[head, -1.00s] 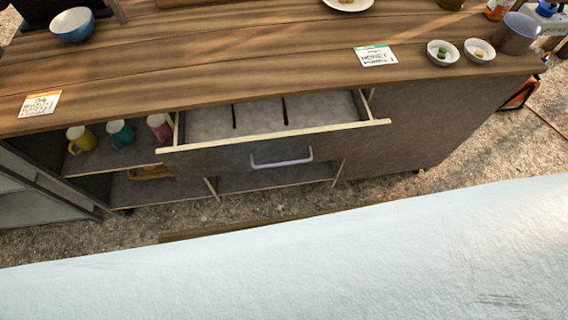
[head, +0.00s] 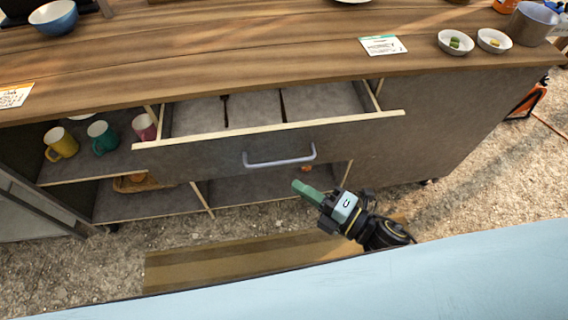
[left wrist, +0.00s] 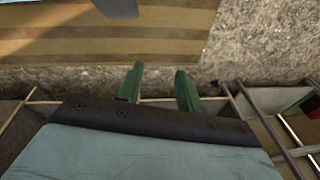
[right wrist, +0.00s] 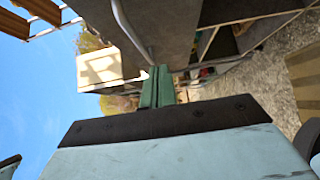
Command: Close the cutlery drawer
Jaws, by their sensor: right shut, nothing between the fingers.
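The cutlery drawer (head: 200,155) stands pulled out from under the wooden counter in the head view, its divided inside empty. Its pale bar handle (head: 279,161) is on the front face. My right gripper (head: 300,188) is shut and empty, below and slightly right of the handle, apart from it in the head view. In the right wrist view the shut green fingers (right wrist: 157,72) point toward a curved bar (right wrist: 130,32), which looks like the handle. My left gripper (left wrist: 158,80) shows only in the left wrist view, its green fingers apart with nothing between them.
The counter top (head: 220,65) carries a blue bowl (head: 54,18), two small white dishes and a paper sign (head: 383,45). Yellow, teal and pink mugs (head: 103,138) stand on the shelf left of the drawer. A striped board or mat (head: 220,262) lies on the gravel in front.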

